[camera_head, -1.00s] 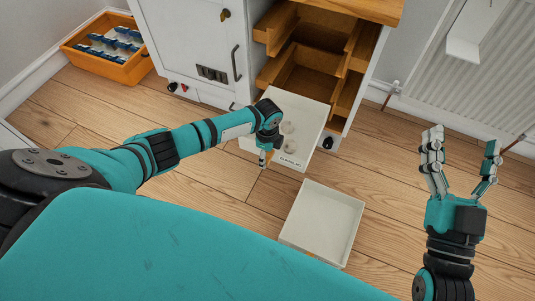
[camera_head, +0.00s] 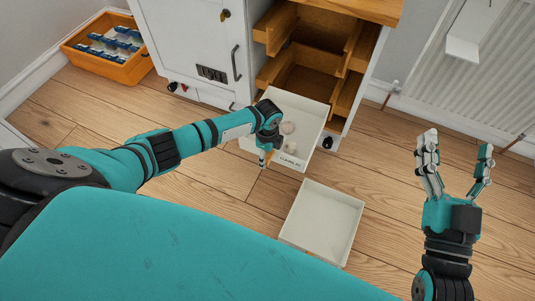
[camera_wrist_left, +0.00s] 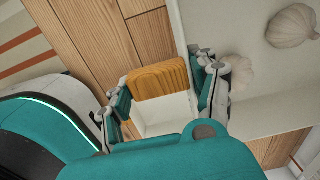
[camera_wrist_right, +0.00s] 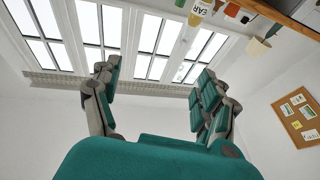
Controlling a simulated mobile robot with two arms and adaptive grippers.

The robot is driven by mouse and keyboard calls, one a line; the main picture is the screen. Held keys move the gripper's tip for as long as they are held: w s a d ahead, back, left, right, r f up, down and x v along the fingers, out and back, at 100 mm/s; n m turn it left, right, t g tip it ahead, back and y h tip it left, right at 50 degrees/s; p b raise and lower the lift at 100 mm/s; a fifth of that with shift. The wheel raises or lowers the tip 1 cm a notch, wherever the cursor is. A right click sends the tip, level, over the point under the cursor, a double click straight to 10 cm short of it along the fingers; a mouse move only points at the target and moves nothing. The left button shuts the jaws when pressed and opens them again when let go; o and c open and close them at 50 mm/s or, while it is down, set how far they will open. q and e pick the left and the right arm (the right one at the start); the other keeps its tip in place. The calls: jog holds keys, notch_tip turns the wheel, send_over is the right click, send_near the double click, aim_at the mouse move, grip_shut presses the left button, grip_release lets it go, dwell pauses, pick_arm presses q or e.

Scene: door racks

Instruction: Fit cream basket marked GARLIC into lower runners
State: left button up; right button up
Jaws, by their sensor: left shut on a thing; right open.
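The cream basket marked GARLIC (camera_head: 313,113) is in front of the open cabinet, with pale garlic bulbs (camera_head: 288,128) inside and its label facing me. My right gripper (camera_head: 457,165) is open and empty at the right.
An empty cream basket (camera_head: 322,222) lies on the floor nearer me. The white cabinet (camera_head: 190,45) has upper runners (camera_head: 274,28) too. An orange crate (camera_head: 105,50) stands at the back left. A ribbed white panel (camera_head: 490,75) is at the right. Bare floor (camera_head: 385,175) lies between.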

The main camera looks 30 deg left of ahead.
dwell(0.5)
jog(key=shift+w+f+g, duration=0.2)
jog(key=shift+f+g, duration=0.3)
jog(key=shift+f, duration=0.25)
jog(key=shift+f+p, duration=0.15)
jog(key=shift+p, duration=0.15)
jog(key=shift+w+d+f+g, duration=0.1)
jog(key=shift+w+f+g, duration=0.05)
jog(key=shift+f+g, duration=0.45)
jog(key=shift+f+h, duration=0.15)
jog(key=shift+h, duration=0.15)
jog(key=shift+d+f+g+p, duration=0.15)
jog(key=shift+f+g+p, duration=0.15)
jog(key=shift+f+g, duration=0.25)
jog(key=shift+f, duration=0.1)
dwell(0.5)
